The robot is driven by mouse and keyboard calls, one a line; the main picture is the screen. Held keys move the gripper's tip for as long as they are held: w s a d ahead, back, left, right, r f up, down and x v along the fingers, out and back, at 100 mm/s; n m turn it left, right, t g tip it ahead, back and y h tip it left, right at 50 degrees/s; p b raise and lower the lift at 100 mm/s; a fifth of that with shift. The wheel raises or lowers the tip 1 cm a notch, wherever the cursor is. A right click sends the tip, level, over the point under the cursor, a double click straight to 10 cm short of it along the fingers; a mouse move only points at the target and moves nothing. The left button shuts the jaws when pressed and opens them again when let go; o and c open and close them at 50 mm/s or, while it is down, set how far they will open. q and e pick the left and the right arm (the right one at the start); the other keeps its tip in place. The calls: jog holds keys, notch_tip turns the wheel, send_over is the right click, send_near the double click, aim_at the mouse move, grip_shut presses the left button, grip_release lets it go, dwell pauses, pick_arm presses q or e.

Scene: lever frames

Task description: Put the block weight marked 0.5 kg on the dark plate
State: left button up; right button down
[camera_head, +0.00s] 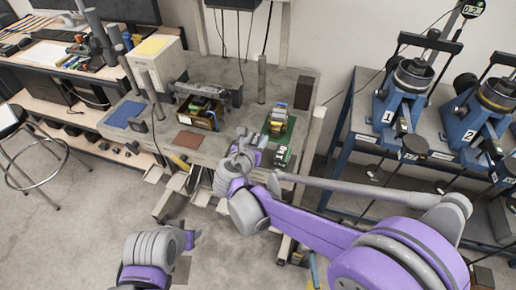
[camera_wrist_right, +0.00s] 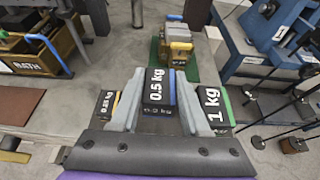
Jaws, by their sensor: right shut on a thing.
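In the right wrist view, the black block weight marked 0.5 kg (camera_wrist_right: 157,86), with a blue side, is between the fingers of my right gripper (camera_wrist_right: 158,100). The gripper is shut on it; I cannot tell whether the block touches the table. In the head view my right gripper (camera_head: 243,152) is over the table's front part, and the block is hard to make out. The dark reddish-brown plate (camera_head: 188,139) lies bare to the gripper's left; its edge also shows in the right wrist view (camera_wrist_right: 15,106). My left gripper (camera_head: 188,240) is low at the front, its fingers unclear.
Blocks marked 0.25 kg (camera_wrist_right: 104,104) and 1 kg (camera_wrist_right: 210,104) stand close on either side of the fingers. A wooden BATH box (camera_wrist_right: 35,50) stands behind the plate. A green mat (camera_head: 290,127) holds more weights. A blue mat (camera_head: 124,114) lies further left.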

jog(key=shift+w+f, duration=0.1)
jog(key=shift+f, duration=2.05)
jog(key=shift+d+f, duration=0.1)
jog(key=shift+f, duration=0.2)
jog(key=shift+c, duration=1.9)
grip_release()
jog(key=shift+r, duration=0.1)
